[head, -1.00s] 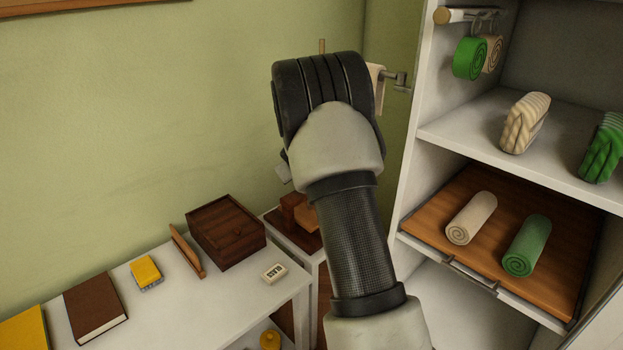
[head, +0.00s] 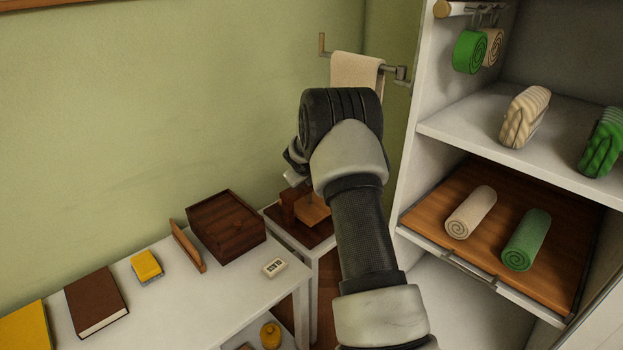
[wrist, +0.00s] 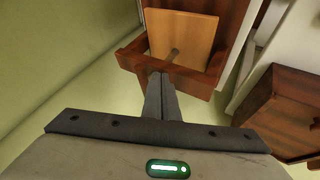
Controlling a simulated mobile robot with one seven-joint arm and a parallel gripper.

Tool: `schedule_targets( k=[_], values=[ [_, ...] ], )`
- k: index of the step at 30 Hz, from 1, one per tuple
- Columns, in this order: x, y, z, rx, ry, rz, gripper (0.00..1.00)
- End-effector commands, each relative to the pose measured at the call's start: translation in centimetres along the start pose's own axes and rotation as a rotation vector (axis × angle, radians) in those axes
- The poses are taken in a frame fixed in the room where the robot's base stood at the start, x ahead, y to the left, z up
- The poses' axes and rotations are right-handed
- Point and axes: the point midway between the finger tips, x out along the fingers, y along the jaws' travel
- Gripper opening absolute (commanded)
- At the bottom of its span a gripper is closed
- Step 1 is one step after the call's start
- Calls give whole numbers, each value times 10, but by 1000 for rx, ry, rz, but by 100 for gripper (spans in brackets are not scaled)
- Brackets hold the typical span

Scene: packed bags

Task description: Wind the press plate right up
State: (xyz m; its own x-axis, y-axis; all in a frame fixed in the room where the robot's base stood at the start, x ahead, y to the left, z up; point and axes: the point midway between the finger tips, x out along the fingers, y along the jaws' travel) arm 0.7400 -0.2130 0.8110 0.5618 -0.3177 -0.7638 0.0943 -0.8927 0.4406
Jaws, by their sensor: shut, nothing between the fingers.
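The wooden press stands on a small side table, partly hidden by my arm in the head view. Its dark red-brown frame (head: 289,205) and lighter orange-brown plate (head: 312,210) show there. In the wrist view the dark frame bar (wrist: 135,58) crosses in front of the lighter plate (wrist: 190,38). A short grey-brown rod (wrist: 173,54) shows against the plate. My gripper (wrist: 161,76) is shut and empty, its fingertips appearing close to the frame bar; I cannot tell whether they touch. In the head view the gripper (head: 292,178) shows small, just above the press.
A dark wooden box (head: 226,226) stands on the white table left of the press. A towel (head: 356,72) hangs on a wall rail behind my arm. A white cabinet (head: 425,150) with shelves and rolled towels is close on the right. The wall is behind.

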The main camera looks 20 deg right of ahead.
Motion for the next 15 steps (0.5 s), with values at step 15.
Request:
schedule_targets(
  k=[15],
  values=[
    [4, 10, 0, -2, -1, -2, 0]
  ],
)
